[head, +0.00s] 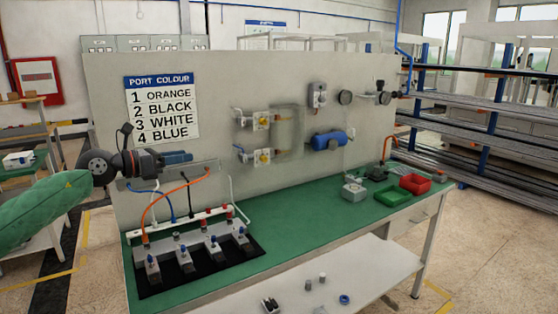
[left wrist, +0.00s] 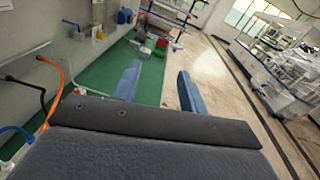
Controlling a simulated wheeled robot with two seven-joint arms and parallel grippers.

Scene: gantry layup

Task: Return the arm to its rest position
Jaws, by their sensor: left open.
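My left arm comes in from the left in the head view, with a green sleeve. My left gripper (head: 178,157) is raised above the left end of the bench, in front of the panel and just below the port colour sign (head: 163,108). In the left wrist view its two blue fingers (left wrist: 158,88) stand apart with nothing between them. Below it, an orange hose (head: 160,196), a blue hose (head: 163,203) and a black hose (head: 194,193) arch over the valve block (head: 195,255) on the bench. My right gripper is not in view.
The green bench top (head: 300,215) is mostly clear in the middle. A red bin (head: 415,183) and a green bin (head: 392,196) stand at its right end. The upright panel (head: 220,90) carries valves and a blue cylinder (head: 328,140). A lower white shelf (head: 330,275) holds small parts.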

